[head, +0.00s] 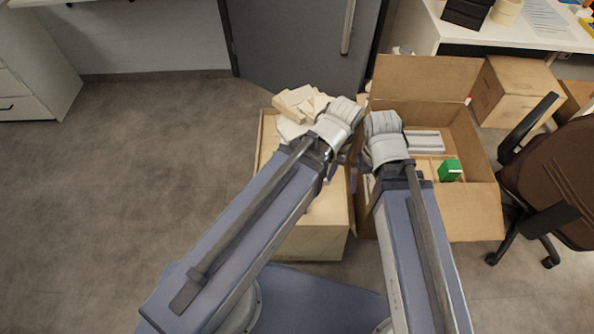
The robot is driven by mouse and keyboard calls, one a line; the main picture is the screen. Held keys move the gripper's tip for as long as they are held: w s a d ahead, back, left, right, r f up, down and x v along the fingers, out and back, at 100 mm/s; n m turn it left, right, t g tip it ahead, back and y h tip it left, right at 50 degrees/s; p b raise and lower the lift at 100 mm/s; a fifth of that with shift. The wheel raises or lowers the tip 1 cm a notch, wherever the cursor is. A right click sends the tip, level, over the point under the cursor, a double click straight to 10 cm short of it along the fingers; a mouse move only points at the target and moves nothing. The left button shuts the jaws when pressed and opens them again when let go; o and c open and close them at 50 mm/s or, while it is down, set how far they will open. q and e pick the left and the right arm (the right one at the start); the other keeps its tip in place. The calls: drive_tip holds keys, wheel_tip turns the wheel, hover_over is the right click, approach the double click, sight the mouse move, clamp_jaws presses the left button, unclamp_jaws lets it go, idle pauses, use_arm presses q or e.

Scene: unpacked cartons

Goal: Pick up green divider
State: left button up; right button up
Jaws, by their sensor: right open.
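The green divider (450,170) is a small green block-like piece standing inside the open carton on the right (483,208), near its right side. My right arm reaches over the left part of that carton. My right gripper (370,190) points down by the carton's left side, to the left of the green divider and apart from it; it is open and mostly hidden by my own wrist. My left gripper (341,163) hangs below its wrist over the right edge of the left box; its fingers are too small and covered to tell their state.
Pale wooden blocks (297,101) lie on the far end of the left box (312,243). White items (424,141) lie in the right carton. An office chair (556,180) stands close at the right. A closed carton (510,92) stands behind. Floor at the left is clear.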

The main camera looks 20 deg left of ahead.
use_arm(q)
drive_tip(key=w+a+f+n+h+b, duration=0.15)
drive_tip(key=w+f+n+b, duration=0.3)
drive_tip(key=f+b, duration=0.55)
drive_tip(key=w+a+f+n+h+b, duration=0.15)
drive_tip(key=w+f+n+b, duration=0.3)
drive_tip(key=f+b, duration=0.55)
drive_tip(key=w+a+n+h, duration=0.1)
drive_tip(key=w+a+n, duration=0.3)
drive_tip(key=n, duration=0.1)
drive_tip(key=w+a+f+n+t+b, duration=0.1)
drive_tip(key=w+a+n, duration=0.4)
drive_tip(key=w+a+f+n+h, duration=0.1)
drive_tip(key=w+a+n, duration=0.3)
drive_tip(key=a+n, duration=0.1)
drive_tip(key=shift+w+a+f+t+h, duration=0.2)
drive_tip(key=shift+t+h, duration=0.1)
drive_tip(key=b+x, duration=0.6)
drive_tip(key=shift+f, duration=0.2)
drive_tip(key=shift+d+f+b, duration=0.15)
drive_tip(key=shift+f+b, duration=0.1)
drive_tip(key=shift+b, duration=0.15)
drive_tip(key=shift+d, duration=0.1)
